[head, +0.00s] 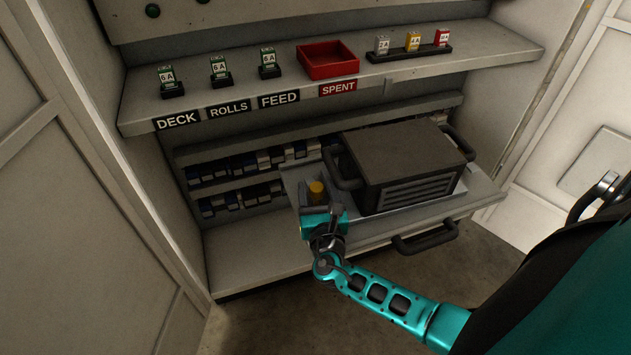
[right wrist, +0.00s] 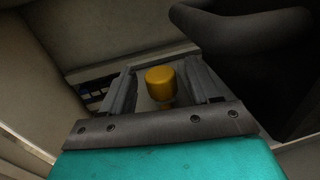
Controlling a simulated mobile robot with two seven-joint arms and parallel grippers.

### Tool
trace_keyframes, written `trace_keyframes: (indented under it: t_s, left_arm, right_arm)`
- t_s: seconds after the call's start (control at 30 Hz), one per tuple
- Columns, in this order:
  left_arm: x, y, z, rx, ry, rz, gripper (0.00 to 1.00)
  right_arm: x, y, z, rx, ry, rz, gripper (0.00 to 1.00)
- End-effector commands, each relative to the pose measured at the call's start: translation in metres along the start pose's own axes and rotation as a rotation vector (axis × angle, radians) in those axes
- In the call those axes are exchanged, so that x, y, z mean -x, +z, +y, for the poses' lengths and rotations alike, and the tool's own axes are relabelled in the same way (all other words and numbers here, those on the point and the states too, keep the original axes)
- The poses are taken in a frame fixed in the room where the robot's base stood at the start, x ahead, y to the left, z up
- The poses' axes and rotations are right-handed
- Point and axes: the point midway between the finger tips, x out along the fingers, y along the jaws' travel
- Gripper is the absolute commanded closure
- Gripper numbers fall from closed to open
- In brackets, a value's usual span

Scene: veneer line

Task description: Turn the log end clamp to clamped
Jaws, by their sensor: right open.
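My right gripper (head: 318,197) is open, with its fingers on either side of a yellow knob (head: 316,187) on the pulled-out tray. In the right wrist view the yellow knob (right wrist: 161,82) stands between the two open fingers (right wrist: 163,90), with gaps at its sides. No grip on it shows. The knob carries no readable label, so I cannot tell whether it belongs to the log end clamp. Nothing in view is clearly marked as that clamp. My left gripper is not in view.
A dark vented box (head: 408,165) with side handles sits on the tray (head: 462,208), close right of the gripper. Above is a shelf (head: 240,62) with labelled fuses, a red bin (head: 327,60) and a small rack (head: 410,52). Cabinet walls stand at both sides.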

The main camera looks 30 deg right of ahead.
Motion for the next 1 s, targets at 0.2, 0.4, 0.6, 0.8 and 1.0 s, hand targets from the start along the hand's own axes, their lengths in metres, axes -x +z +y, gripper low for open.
trace_keyframes:
  t_s: [0.2,0.4,0.6,0.8,1.0]
  left_arm:
    - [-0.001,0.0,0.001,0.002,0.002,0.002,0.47]
    - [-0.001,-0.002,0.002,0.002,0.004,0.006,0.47]
    - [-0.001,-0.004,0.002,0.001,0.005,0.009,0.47]
    - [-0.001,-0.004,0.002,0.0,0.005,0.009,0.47]
    - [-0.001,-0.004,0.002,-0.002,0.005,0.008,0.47]
  right_arm:
    - [-0.027,-0.001,0.0,0.0,0.0,0.0,0.39]
    - [-0.032,0.0,0.0,-0.001,0.0,0.001,0.39]
    - [-0.032,0.0,0.0,-0.001,0.0,0.001,0.41]
    - [-0.032,0.0,0.0,-0.001,0.0,0.001,0.6]
    - [-0.032,0.0,0.0,-0.002,0.0,0.001,0.79]
